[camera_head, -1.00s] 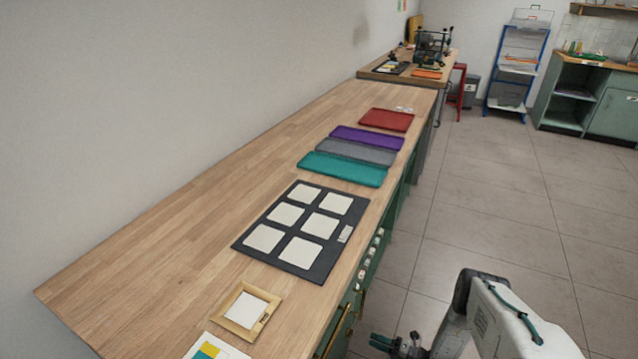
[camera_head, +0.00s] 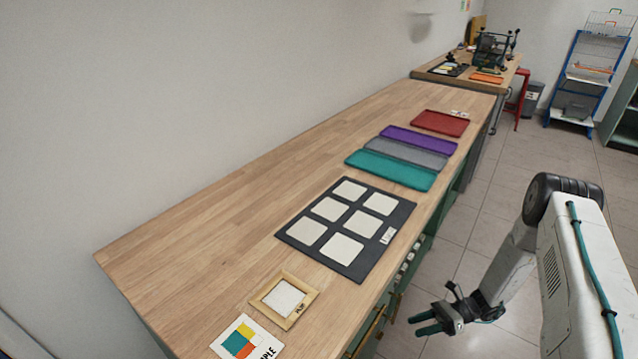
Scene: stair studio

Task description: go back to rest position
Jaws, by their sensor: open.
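My gripper (camera_head: 425,322) is at the lower right, its fingers pointing left. It is open and I see nothing between the fingers. It is in front of the green cabinet side, apart from the wooden counter (camera_head: 210,210). My white arm reaches in from the right edge and bends at a dark joint.
On the counter are a black mat (camera_head: 377,225) with several pale squares, a wooden frame (camera_head: 267,302), a colour sample card (camera_head: 243,340), and teal (camera_head: 390,170), grey (camera_head: 413,151), purple (camera_head: 419,140) and red (camera_head: 440,122) trays. The tiled floor (camera_head: 470,200) beside the counter is clear.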

